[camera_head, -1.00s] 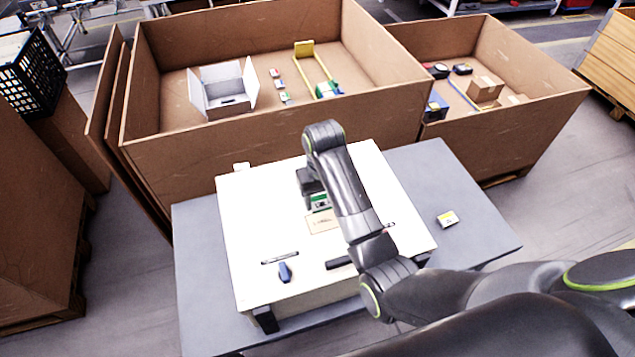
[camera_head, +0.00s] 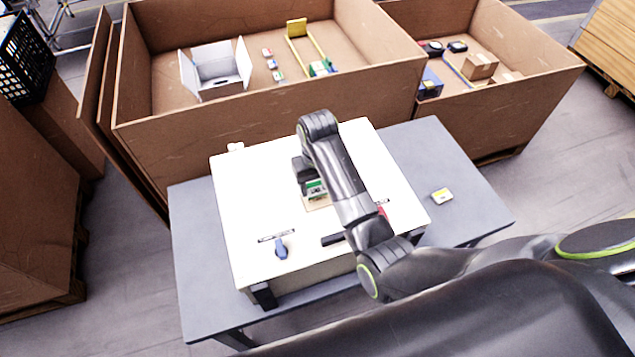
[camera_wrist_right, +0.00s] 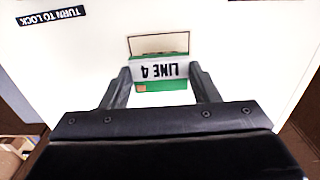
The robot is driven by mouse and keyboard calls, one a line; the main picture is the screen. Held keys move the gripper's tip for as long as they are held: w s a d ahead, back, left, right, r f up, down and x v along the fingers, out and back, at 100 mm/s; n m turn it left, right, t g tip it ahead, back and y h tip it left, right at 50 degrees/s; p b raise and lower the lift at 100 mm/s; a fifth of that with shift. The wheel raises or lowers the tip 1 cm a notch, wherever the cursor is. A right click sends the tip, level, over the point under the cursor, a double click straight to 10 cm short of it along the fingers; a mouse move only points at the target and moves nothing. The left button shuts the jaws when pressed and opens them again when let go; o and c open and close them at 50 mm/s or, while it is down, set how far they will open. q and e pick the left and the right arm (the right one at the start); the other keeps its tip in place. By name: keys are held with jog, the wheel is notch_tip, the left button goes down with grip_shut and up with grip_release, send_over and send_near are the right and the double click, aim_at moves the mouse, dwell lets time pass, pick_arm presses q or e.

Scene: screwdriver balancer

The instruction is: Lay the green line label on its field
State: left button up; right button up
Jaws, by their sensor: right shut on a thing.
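The green line label (camera_head: 315,188), a small white and green card, is in my right gripper above the white panel (camera_head: 245,205). In the right wrist view the label (camera_wrist_right: 160,70) reads "LINE 4" upside down and sits between the fingertips of my right gripper (camera_wrist_right: 160,80), shut on it. The tan outlined field (camera_head: 318,206) is partly covered by the label in the head view. In the right wrist view a strip of the field (camera_wrist_right: 158,43) shows just beyond the label. I cannot tell whether the label touches the panel. My left gripper is not in view.
A blue knob (camera_head: 281,249) is on the panel, and a "TURN TO LOCK" strip (camera_wrist_right: 50,16) shows in the wrist view. A yellow and white item (camera_head: 441,195) lies on the grey table (camera_head: 455,165). Cardboard bins (camera_head: 270,120) stand behind.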

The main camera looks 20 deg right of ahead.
jog(key=shift+s, duration=0.1)
jog(key=shift+f, duration=0.2)
dwell(0.4)
jog(key=shift+f, duration=0.25)
jog(key=shift+f+b, duration=0.45)
jog(key=shift+f, duration=0.3)
jog(key=shift+f, duration=0.1)
jog(key=shift+f, duration=0.35)
dwell(0.6)
jog(key=o, duration=1.1)
jog(key=shift+o, duration=0.2)
